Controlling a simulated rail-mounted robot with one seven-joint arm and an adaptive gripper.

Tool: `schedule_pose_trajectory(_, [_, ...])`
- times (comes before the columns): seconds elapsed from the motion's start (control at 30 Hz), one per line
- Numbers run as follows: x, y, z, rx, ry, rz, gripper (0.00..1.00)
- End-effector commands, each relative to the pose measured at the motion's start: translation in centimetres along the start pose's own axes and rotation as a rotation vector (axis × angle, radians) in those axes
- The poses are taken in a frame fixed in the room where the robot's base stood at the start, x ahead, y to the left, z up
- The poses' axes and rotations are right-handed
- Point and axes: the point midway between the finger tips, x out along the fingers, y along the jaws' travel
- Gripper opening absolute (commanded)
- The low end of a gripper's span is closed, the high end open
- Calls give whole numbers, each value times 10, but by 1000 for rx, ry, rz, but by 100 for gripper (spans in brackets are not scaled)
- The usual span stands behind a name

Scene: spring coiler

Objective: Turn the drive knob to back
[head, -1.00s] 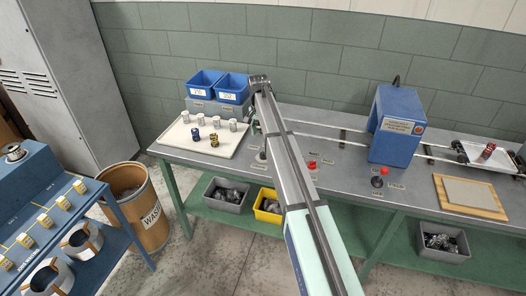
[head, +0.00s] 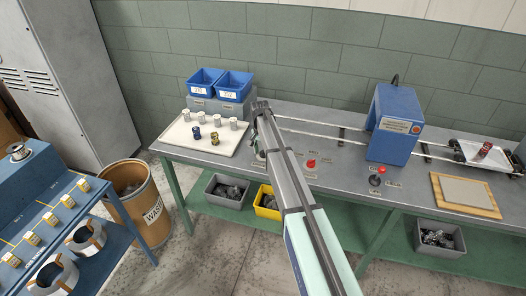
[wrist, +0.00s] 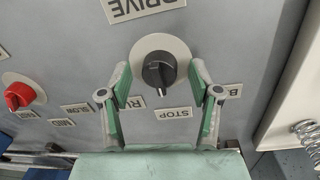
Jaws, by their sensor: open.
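The drive knob (wrist: 158,72) is a black knob on a pale round plate in the wrist view. The upside-down DRIVE label (wrist: 145,8) is above it and the STOP label (wrist: 173,113) below it. A partly covered label starting with B (wrist: 234,90) is at right, and one reading RU (wrist: 137,102) at left. The knob's ridge appears to point roughly toward STOP. My gripper (wrist: 159,76) is open, with one finger on each side of the knob; contact is unclear. In the head view my arm hides the knob and most of the gripper.
A red knob (wrist: 18,95) with labels is left of the drive knob in the wrist view. A white tray (head: 232,148) with cylinders and coils lies beside my gripper. Blue bins (head: 234,87) stand behind, and a blue machine (head: 393,130) is to the right.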

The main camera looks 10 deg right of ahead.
Motion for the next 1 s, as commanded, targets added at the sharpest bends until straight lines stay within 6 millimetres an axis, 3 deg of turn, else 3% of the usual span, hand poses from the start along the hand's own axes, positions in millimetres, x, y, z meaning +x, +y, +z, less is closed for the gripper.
schedule_pose_trajectory(0.03, [0,0,0,0,0,0,63])
schedule_pose_trajectory(0.2, [0,0,0,0,0,0,3])
schedule_pose_trajectory(0.67, [1,0,0,-57,4,0,3])
schedule_pose_trajectory(1.0, [3,0,1,-291,19,1,3])
